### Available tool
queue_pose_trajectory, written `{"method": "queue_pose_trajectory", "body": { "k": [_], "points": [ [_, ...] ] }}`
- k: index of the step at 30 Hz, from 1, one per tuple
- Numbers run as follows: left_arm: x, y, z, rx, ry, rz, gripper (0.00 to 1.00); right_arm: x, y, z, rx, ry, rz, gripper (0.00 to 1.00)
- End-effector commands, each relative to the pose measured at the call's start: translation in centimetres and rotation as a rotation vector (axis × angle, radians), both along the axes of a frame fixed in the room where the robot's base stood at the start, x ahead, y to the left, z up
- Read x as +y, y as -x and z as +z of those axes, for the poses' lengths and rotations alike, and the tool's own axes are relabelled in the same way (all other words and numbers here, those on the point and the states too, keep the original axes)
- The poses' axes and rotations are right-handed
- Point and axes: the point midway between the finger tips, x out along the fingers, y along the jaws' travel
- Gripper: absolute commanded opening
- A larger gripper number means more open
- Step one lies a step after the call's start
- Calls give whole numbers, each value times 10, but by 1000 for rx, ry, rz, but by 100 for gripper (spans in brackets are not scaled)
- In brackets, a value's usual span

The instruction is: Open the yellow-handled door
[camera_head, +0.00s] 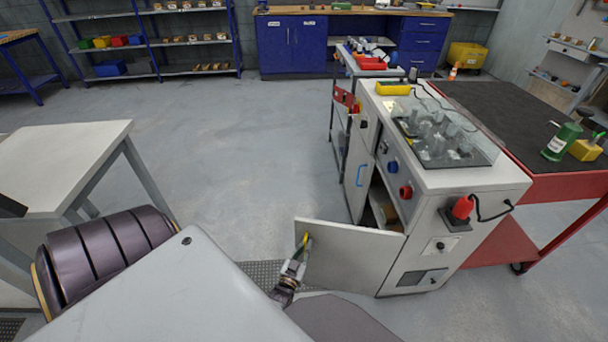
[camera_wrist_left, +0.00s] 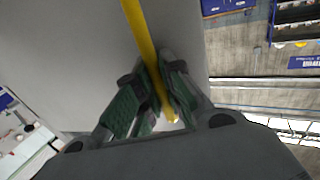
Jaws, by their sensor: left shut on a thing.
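The yellow-handled door (camera_head: 345,262) is a light grey panel low on the machine cabinet (camera_head: 455,180), and it stands swung out from the cabinet front. Its yellow handle (camera_head: 305,241) is near the door's free edge. My left gripper (camera_head: 298,258) is at this handle. In the left wrist view, the yellow handle (camera_wrist_left: 139,35) runs between the green-padded fingers of the left gripper (camera_wrist_left: 160,95), which are shut on it. The door panel (camera_wrist_left: 80,50) lies behind the fingers. My right gripper does not show.
A dark interior shows behind the open door, with a tan item (camera_head: 385,206) inside. A second door with a blue handle (camera_head: 359,174) is beside it. A red cart (camera_head: 525,230) stands right, a white table (camera_head: 60,160) left. Open floor (camera_head: 230,150) lies between.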

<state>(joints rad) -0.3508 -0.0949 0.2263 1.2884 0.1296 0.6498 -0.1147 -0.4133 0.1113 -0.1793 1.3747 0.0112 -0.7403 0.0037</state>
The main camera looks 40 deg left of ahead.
Motion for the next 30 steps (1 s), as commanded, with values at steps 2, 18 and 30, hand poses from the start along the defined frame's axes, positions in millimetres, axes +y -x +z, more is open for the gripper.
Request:
{"method": "queue_pose_trajectory", "body": {
  "k": [2,18,30],
  "points": [
    [1,0,0,0,-4,1,0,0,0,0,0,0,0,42],
    [1,0,0,0,-2,1,19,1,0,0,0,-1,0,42],
    [-2,8,0,1,0,1,19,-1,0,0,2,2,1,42]
  ]
}}
